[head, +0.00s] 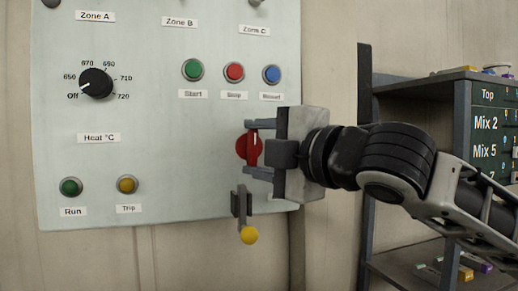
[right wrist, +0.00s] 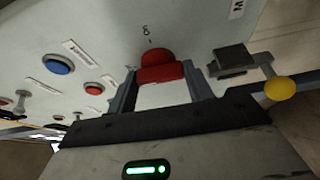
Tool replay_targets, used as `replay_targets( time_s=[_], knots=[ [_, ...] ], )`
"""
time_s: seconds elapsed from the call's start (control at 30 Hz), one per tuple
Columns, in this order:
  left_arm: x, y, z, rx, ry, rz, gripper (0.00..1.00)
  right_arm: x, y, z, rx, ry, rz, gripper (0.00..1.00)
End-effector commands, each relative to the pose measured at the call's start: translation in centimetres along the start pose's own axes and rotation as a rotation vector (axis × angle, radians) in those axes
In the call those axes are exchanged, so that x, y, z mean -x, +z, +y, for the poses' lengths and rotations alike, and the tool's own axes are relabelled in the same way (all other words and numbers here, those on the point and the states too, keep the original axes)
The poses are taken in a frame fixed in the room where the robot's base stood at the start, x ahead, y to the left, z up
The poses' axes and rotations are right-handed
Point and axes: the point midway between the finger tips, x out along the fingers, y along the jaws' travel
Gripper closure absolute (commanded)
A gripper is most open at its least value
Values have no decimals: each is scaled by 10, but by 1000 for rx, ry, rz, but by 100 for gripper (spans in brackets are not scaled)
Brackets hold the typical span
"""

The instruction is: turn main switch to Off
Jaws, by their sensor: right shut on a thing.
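The main switch (head: 243,147) is a red rotary knob on the pale panel, low on its right side; a short white mark on it points about straight up. My right gripper (head: 252,149) reaches in from the right with one finger above and one below the knob, shut on it. In the right wrist view the red knob (right wrist: 160,72) sits between the tips of my right gripper (right wrist: 160,84). The lettering around the switch is mostly hidden by the gripper or too small to read. My left gripper is not in view.
A lever with a yellow ball (head: 249,235) hangs just below my lower finger. The panel (head: 150,190) also carries a black heat dial (head: 96,83) and Start (head: 193,69), Stop (head: 234,72) and blue (head: 271,75) buttons. A shelf rack (head: 462,105) stands at the right behind my arm.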

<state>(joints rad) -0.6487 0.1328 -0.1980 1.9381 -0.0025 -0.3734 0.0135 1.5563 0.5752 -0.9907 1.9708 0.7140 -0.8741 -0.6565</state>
Motion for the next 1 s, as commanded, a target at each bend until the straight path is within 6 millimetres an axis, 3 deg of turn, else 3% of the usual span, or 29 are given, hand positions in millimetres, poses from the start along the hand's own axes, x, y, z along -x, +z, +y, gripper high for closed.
replay_targets(
  time_s=[0.67,0.7,0.77,1.0],
  knots=[
    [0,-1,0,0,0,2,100,0,0,0,59,-23,-2,72],
    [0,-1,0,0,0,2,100,0,0,0,59,-23,-2,41],
    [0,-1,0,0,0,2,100,0,0,0,58,-23,-2,27],
    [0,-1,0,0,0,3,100,0,0,0,56,-23,-1,27]
  ],
)
